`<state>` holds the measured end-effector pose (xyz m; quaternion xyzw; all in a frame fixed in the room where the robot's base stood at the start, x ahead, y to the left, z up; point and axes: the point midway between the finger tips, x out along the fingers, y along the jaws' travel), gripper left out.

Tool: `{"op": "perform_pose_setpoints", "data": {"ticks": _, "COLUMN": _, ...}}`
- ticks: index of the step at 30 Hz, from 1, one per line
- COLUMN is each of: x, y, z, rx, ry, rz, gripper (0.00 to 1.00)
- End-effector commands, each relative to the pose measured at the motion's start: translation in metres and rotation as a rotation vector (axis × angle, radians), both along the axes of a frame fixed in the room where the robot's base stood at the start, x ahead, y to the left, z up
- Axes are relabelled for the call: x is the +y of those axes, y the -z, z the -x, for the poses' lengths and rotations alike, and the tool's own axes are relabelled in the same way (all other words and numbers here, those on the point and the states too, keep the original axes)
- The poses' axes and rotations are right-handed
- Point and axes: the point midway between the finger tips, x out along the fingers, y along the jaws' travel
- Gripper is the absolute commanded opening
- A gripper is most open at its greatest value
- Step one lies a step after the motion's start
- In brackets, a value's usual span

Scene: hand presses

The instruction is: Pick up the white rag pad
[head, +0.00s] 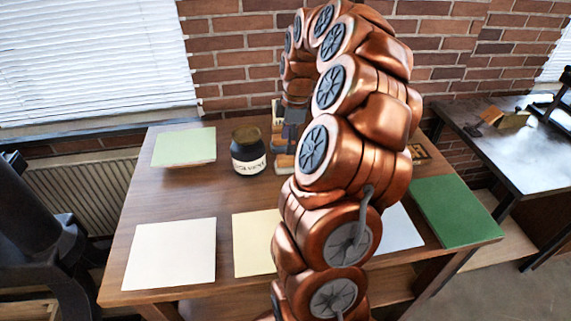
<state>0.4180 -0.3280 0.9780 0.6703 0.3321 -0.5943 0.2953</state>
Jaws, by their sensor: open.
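The white rag pad (170,254) looks like a flat white square. It lies at the front left of the wooden table (185,200), with nothing on top of it. My copper arm rises in front of the table, curves over and comes down near the back. My gripper (291,128) appears as a small dark shape at the arm's far end, above the back middle of the table. It is partly hidden by my arm. It is open, and far behind and to the right of the white pad, not touching it.
A pale green pad (184,147) lies at the back left, a cream pad (254,243) right of the white one. A pale blue pad (398,231) and a green pad (455,212) lie at right. A dark labelled jar (248,152) stands near the back middle.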

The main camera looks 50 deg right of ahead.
Motion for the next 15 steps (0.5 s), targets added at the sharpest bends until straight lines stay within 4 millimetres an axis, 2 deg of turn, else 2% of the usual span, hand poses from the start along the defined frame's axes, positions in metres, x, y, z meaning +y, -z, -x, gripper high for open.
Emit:
{"op": "perform_pose_setpoints", "data": {"ticks": 4, "x": 0.003, "y": 0.013, "z": 0.0, "rx": 0.004, "ry": -0.002, "rz": -0.004, "gripper": 0.62}}
{"op": "perform_pose_setpoints", "data": {"ticks": 11, "x": 0.002, "y": 0.024, "z": -0.003, "rx": 0.001, "ry": 0.001, "rz": -0.002, "gripper": 0.62}}
{"op": "perform_pose_setpoints", "data": {"ticks": 15, "x": 0.001, "y": 0.039, "z": -0.006, "rx": 0.003, "ry": 0.001, "rz": -0.005, "gripper": 0.62}}
